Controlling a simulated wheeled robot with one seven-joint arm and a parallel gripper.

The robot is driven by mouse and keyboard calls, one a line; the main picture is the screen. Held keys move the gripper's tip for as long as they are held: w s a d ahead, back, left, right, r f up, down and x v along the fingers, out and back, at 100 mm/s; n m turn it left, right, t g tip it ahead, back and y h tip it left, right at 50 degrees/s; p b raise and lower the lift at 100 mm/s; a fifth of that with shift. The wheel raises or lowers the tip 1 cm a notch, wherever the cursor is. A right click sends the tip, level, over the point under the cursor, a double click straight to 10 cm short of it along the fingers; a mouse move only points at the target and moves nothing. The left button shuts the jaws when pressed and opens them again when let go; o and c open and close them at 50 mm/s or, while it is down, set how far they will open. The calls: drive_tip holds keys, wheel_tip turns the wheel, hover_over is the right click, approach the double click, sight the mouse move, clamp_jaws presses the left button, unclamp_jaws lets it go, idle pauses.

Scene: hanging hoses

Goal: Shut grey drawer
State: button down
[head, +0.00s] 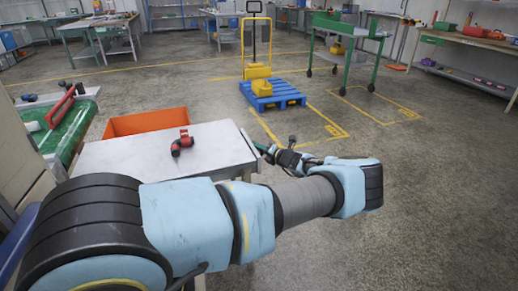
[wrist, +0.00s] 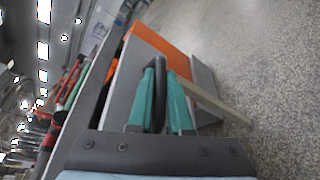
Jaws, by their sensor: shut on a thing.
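The grey cabinet (head: 165,160) stands left of the middle in the head view, with a flat light top. At its right side a narrow grey edge of the drawer (head: 249,142) shows just past the top; how far out the drawer is, I cannot tell. My gripper (head: 268,150) is at this side, mostly hidden by my wrist. In the wrist view, my gripper's teal fingers (wrist: 163,70) are closed around a dark handle (wrist: 158,100), apparently the grey drawer's. The grey drawer front is partly hidden behind the fingers.
A red tool (head: 183,143) lies on the cabinet top. An orange bin or drawer (head: 146,121) is behind it. A green-topped bench (head: 68,130) stands at left. A blue pallet (head: 272,94) with a yellow frame stands farther back. Floor to the right is clear.

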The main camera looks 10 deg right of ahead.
drive_tip(key=a, duration=0.1)
drive_tip(key=a+p, duration=0.1)
drive_tip(key=a, duration=0.1)
drive_tip(key=shift+s+a+p, duration=0.25)
drive_tip(key=shift+a+p, duration=0.1)
drive_tip(key=shift+a, duration=0.05)
drive_tip(key=shift+a+f, duration=0.1)
drive_tip(key=shift+a, duration=0.2)
drive_tip(key=c, duration=1.1)
unclamp_jaws()
drive_tip(key=shift+s+d, duration=0.1)
drive_tip(key=shift+s+d, duration=0.2)
drive_tip(key=shift+s, duration=0.15)
drive_tip(key=b+v, duration=0.1)
drive_tip(key=v, duration=0.8)
drive_tip(key=shift+s+d+r, duration=0.15)
drive_tip(key=shift+s+r, duration=0.1)
drive_tip(key=shift+s, duration=0.1)
